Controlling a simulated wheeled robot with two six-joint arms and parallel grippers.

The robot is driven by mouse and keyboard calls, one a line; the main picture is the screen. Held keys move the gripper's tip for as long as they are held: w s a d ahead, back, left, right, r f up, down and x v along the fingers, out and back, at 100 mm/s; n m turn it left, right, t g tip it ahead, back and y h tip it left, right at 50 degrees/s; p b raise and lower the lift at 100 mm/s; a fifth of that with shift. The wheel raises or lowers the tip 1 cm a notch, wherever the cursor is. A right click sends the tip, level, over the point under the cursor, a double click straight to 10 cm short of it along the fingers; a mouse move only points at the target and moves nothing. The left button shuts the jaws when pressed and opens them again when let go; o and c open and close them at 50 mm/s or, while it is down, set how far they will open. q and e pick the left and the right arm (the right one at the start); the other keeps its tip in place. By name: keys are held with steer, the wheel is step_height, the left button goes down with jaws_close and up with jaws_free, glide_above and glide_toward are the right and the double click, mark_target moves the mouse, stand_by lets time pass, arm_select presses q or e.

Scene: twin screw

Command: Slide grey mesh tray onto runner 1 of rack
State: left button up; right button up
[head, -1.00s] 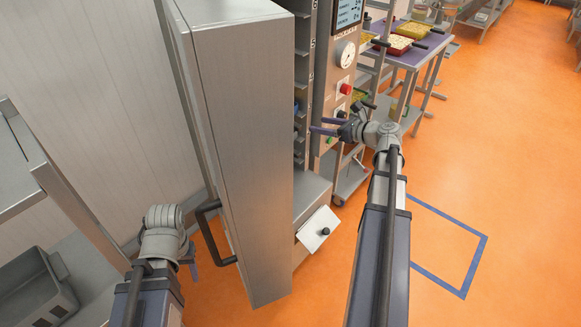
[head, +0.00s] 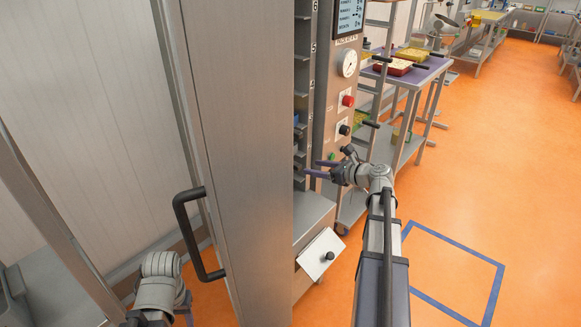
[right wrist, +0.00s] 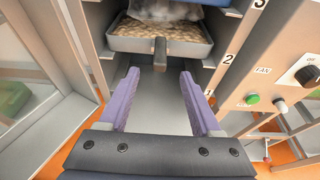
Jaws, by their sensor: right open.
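My right gripper (head: 312,168) is open and empty at the front of the rack (head: 304,75), right of the big steel door. In the right wrist view my purple fingers (right wrist: 159,78) point into the rack's opening, below a grey tray (right wrist: 160,45) with a dark handle and brown pieces in it. That tray sits beside the number 2; I cannot tell if it is mesh. A bare grey surface shows between the fingers.
The open steel door (head: 245,130) with a black handle (head: 190,235) blocks much of the view between my arms. Right of the rack is a panel with a gauge (head: 347,63) and knobs. A cart (head: 425,72) holds several trays. Orange floor is clear at the right.

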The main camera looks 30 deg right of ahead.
steer(key=b+x, duration=0.3)
steer(key=x, duration=0.8)
steer(key=shift+w+f, duration=0.15)
steer(key=shift+w, duration=0.2)
steer(key=c, duration=0.8)
steer(key=shift+c, duration=0.2)
jaws_close()
